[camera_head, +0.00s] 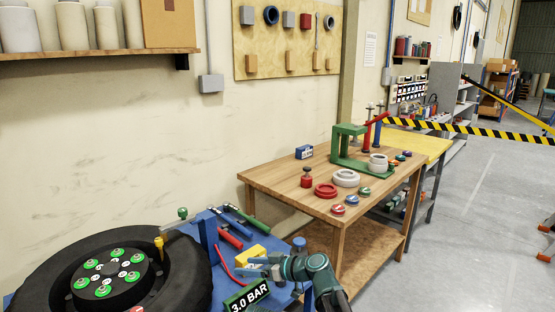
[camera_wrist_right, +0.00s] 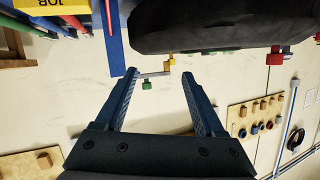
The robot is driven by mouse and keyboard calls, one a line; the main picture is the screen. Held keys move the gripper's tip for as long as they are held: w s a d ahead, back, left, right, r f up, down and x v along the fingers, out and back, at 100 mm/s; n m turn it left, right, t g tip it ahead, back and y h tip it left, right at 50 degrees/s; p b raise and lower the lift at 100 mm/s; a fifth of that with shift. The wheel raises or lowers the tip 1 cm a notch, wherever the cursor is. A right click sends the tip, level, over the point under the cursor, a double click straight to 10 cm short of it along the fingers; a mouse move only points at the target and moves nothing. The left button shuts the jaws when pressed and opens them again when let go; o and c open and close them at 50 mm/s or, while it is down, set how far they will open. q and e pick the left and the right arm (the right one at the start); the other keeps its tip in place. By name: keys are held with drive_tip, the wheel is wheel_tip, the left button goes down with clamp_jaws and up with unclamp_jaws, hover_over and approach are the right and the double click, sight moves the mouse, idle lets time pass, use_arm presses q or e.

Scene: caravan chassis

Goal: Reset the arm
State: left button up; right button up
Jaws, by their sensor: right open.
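My right arm (camera_head: 312,268) comes in at the bottom of the head view, bent over the blue bench. Its gripper (camera_head: 256,266) points left, above the bench and near the 3.0 BAR display (camera_head: 248,297). In the right wrist view the two fingers of the right gripper (camera_wrist_right: 160,78) stand wide apart with nothing held between them. A small grey bar with yellow and green ends (camera_wrist_right: 154,74) shows beyond the fingertips. My left arm and gripper are not in the head view.
A black tyre (camera_head: 185,270) with a green-dotted hub lies left of the gripper. The blue bench (camera_head: 205,222) carries tools and a yellow block (camera_head: 253,254). A wooden table (camera_head: 275,178) with a green press (camera_head: 347,142) stands behind right. Grey floor (camera_head: 455,230) is open at right.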

drive_tip(key=s+d+f+m+g+h, duration=0.3)
drive_tip(key=s+d+f+m+h, duration=0.35)
drive_tip(key=s+d, duration=0.5)
drive_tip(key=s+d+f+m+g+h, duration=0.2)
drive_tip(key=s+d+f+m+h, duration=0.2)
drive_tip(key=s+d+f+h, duration=0.7)
drive_tip(key=s+a+r+n+g+y+p, duration=0.1)
drive_tip(key=s+a+r+n+y+p, duration=0.1)
drive_tip(key=a+r+p, duration=0.6)
wheel_tip(320, 180, up, 3)
drive_tip(key=shift+s+a+n+y, duration=0.15)
drive_tip(key=shift+s+n+y, duration=0.1)
drive_tip(key=shift+n+y, duration=0.4)
